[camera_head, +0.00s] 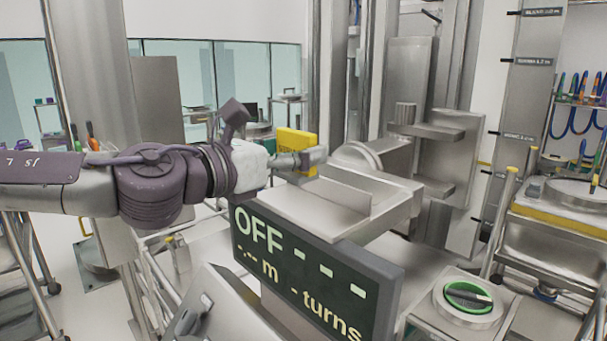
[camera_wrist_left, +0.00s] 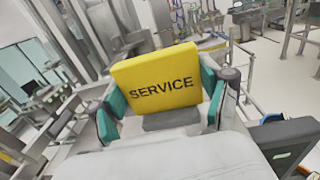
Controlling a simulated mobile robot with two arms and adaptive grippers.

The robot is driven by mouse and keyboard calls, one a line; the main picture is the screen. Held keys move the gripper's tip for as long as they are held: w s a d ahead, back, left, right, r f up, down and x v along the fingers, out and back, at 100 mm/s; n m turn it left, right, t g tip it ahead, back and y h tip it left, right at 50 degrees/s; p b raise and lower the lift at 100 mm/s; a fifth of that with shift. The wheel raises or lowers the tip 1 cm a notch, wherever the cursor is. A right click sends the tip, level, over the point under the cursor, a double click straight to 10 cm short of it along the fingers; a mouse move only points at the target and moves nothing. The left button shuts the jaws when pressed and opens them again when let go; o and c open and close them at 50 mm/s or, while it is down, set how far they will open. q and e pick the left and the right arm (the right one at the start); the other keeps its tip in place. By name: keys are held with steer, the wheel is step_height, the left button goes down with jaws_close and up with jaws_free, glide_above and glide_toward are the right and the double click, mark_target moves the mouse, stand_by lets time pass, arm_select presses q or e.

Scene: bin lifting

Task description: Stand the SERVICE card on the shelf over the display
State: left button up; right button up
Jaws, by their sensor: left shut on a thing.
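The SERVICE card is a yellow block with black lettering. In the left wrist view the SERVICE card (camera_wrist_left: 160,80) stands between the green-padded fingers of my left gripper (camera_wrist_left: 162,105), which is shut on it. In the head view the card (camera_head: 296,141) is upright at the gripper (camera_head: 303,158), partly hidden by the fingers. I cannot tell whether the card touches the shelf. The display (camera_head: 310,270) reads OFF, with "m" and "turns" below. My right gripper is not in view.
A steel column with bracket plates (camera_head: 428,131) stands behind the shelf. A green knob (camera_head: 467,297) sits on a box right of the display. A metal vessel with a yellow rim (camera_head: 565,215) stands at the right. The shelf's right part is clear.

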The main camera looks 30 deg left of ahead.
mark_target(303, 176)
arm_select(q)
steer(key=w+f, duration=0.1)
steer(key=w, duration=0.1)
steer(key=shift+w+f, duration=0.3)
steer(key=shift+f, duration=0.05)
step_height(303, 176, down, 3)
steer(key=shift+f+p, duration=0.15)
steer(key=shift+p, duration=0.6)
steer(key=shift+f, duration=0.25)
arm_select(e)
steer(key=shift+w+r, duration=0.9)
arm_select(q)
steer(key=shift+d+f+b, duration=0.1)
steer(key=shift+f+b, duration=0.15)
steer(key=shift+b, duration=0.05)
steer(key=o, duration=0.9)
steer(key=shift+o, duration=1.2)
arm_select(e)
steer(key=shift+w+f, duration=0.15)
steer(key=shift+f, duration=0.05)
